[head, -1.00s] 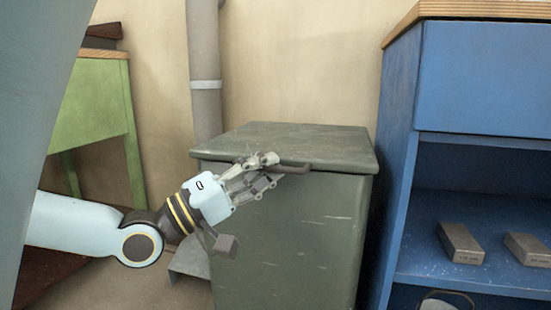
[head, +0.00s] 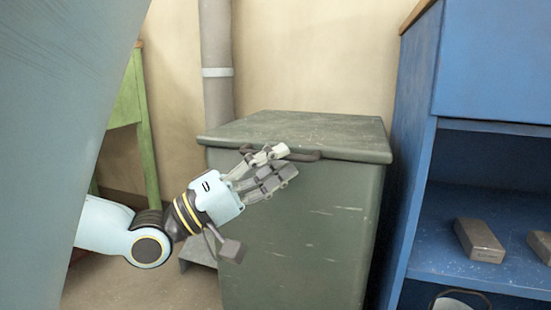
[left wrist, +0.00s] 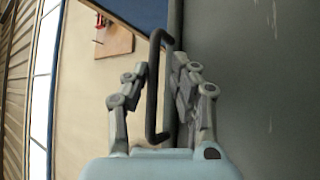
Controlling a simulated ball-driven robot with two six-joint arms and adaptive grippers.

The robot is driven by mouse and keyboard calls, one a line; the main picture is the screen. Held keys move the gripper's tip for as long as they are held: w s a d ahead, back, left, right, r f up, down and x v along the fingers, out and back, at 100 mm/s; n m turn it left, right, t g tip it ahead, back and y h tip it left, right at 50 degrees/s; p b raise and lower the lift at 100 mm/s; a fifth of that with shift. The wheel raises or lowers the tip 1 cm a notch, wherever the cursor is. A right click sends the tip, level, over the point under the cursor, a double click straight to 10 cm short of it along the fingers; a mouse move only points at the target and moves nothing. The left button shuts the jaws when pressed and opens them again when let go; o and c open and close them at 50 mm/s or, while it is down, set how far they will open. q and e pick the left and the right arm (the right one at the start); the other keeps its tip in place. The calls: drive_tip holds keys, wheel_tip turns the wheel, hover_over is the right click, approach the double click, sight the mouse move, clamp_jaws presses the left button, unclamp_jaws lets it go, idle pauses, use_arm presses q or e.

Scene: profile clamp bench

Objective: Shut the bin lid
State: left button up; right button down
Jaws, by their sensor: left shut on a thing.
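The bin (head: 300,235) is a scuffed grey-green box in the middle of the head view. Its lid (head: 300,130) lies level across the top, with no gap visible at the front edge. A dark bar handle (head: 308,155) runs along the lid's front. My left gripper (head: 283,163) is at this handle, with one finger above the other. In the left wrist view the handle (left wrist: 152,95) stands between the two fingers of my left gripper (left wrist: 160,68), which is shut on it. The fingers partly hide the handle in the head view. My right gripper is not in view.
A blue shelf unit (head: 480,70) stands close on the bin's right, with grey blocks (head: 480,240) on its shelf. A grey pipe (head: 216,95) runs up the wall behind the bin. A green table (head: 128,100) is at the left.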

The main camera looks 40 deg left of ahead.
use_arm(q)
drive_tip(key=shift+o, duration=0.4)
drive_tip(key=shift+a+f, duration=0.15)
drive_tip(key=shift+f, duration=0.65)
drive_tip(key=shift+r+y, duration=0.1)
drive_tip(key=shift+y, duration=0.2)
drive_tip(key=v, duration=1.1)
drive_tip(key=shift+s+a, duration=0.15)
drive_tip(key=shift+s, duration=0.25)
drive_tip(key=shift+r, duration=0.15)
